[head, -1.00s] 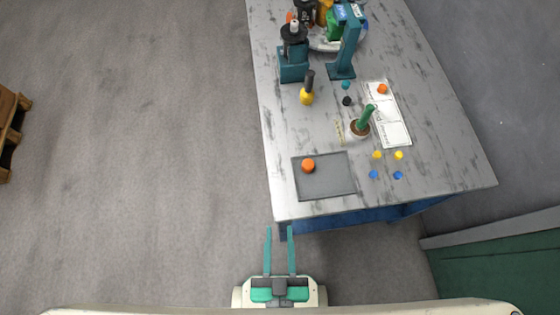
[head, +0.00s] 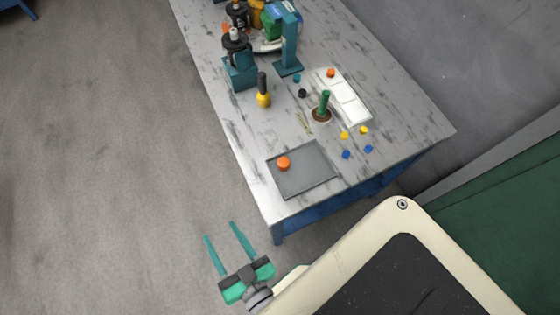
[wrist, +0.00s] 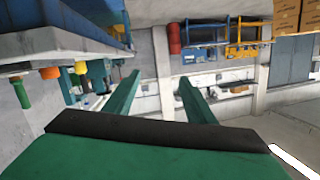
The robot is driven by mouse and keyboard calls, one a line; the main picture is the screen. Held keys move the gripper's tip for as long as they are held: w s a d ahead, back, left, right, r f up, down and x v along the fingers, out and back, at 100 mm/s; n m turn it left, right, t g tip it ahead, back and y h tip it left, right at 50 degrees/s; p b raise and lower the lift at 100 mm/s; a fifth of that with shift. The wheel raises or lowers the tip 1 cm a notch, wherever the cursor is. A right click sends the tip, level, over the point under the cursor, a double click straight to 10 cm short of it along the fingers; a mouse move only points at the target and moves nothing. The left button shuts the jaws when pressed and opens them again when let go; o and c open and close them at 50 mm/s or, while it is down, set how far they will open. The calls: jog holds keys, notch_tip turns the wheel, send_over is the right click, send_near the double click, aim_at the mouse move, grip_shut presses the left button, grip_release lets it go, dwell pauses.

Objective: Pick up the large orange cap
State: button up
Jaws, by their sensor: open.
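A large orange cap (head: 284,163) sits on the left part of a flat grey tray (head: 310,180) near the front edge of the table. A smaller orange cap (head: 331,73) lies on a white sheet farther back. My gripper (head: 223,232) is open and empty, over the floor, in front and to the left of the table's near corner. It is apart from the cap. In the wrist view the two green fingers (wrist: 155,92) are spread with nothing between them. An orange piece (wrist: 49,73) shows at the left there; I cannot tell which cap it is.
A wall is at the right. Open floor lies left of the table.

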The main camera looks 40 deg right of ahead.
jog(key=w+a+r+m+t, duration=0.1)
jog(key=w+a+r+m, duration=0.15)
jog(key=w, duration=0.85)
jog(key=w+a+r+n+g+y, duration=0.15)
jog(key=w+r+n+y, duration=0.7)
jog(key=w+r, duration=1.25)
jog(key=g+h, duration=0.7)
jog(key=g, duration=0.8)
send_over(284, 162)
jog(key=f, duration=1.9)
jog(key=shift+d+f, duration=0.1)
jog(key=shift+d, duration=0.25)
jog(key=shift+a+f, duration=0.2)
jog(key=shift+f, duration=1.2)
jog(key=shift+a+f, duration=0.2)
jog(key=shift+f, duration=1.2)
